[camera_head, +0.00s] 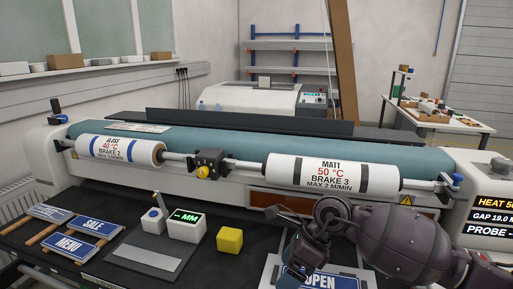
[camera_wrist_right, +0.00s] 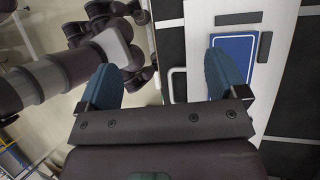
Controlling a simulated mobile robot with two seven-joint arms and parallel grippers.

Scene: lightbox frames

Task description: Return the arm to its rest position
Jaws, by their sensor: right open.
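My right arm (camera_head: 395,238) comes in from the right in the head view and is bent over the front of the machine. Its gripper hangs low, in front of the lower right of the bench, and its fingertips are hard to make out there. In the right wrist view my right gripper (camera_wrist_right: 164,80) is open, its two blue pads wide apart with nothing between them. A blue OPEN sign (camera_head: 320,281) lies below the arm, partly covered by it.
A laminator with a GLOSS roll (camera_head: 118,150) and a MATT roll (camera_head: 332,174) stands behind the arm. A yellow block (camera_head: 229,240), a white MM gauge (camera_head: 187,227) and several blue signs, including MENU (camera_head: 70,246), lie on the dark bench left of the arm.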

